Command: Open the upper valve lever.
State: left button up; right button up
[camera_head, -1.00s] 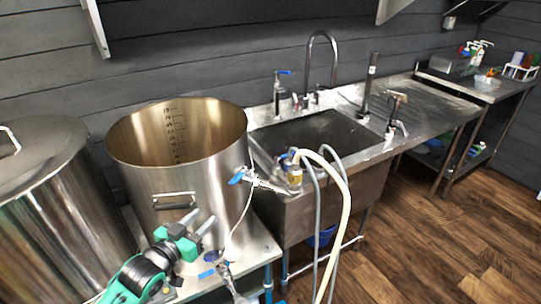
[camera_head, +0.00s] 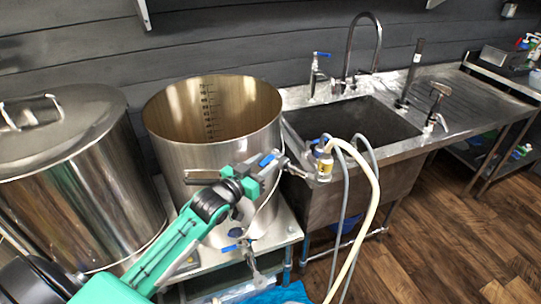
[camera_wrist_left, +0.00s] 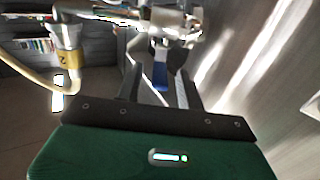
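The upper valve's blue lever (camera_head: 267,160) is on the right side of the open steel kettle (camera_head: 205,160). My left gripper (camera_head: 270,170) is at this lever, its arm reaching across the kettle's front. In the left wrist view, the blue lever (camera_wrist_left: 160,76) shows between the two spread fingers of the left gripper (camera_wrist_left: 158,85), with a gap beside it. The metal valve body (camera_wrist_left: 170,22) is just beyond. I cannot tell whether a finger touches the lever. My right gripper is not in view.
A lower valve with a blue lever (camera_head: 229,248) is below on the kettle. A brass-coloured fitting (camera_head: 324,165) with pale hoses (camera_head: 366,185) is right of the upper valve. A lidded kettle (camera_head: 75,190) stands left. The sink (camera_head: 355,122) is behind right.

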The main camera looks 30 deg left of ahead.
aim_at(270, 157)
pick_arm(q)
jog(key=shift+x, duration=1.85)
grip_shut()
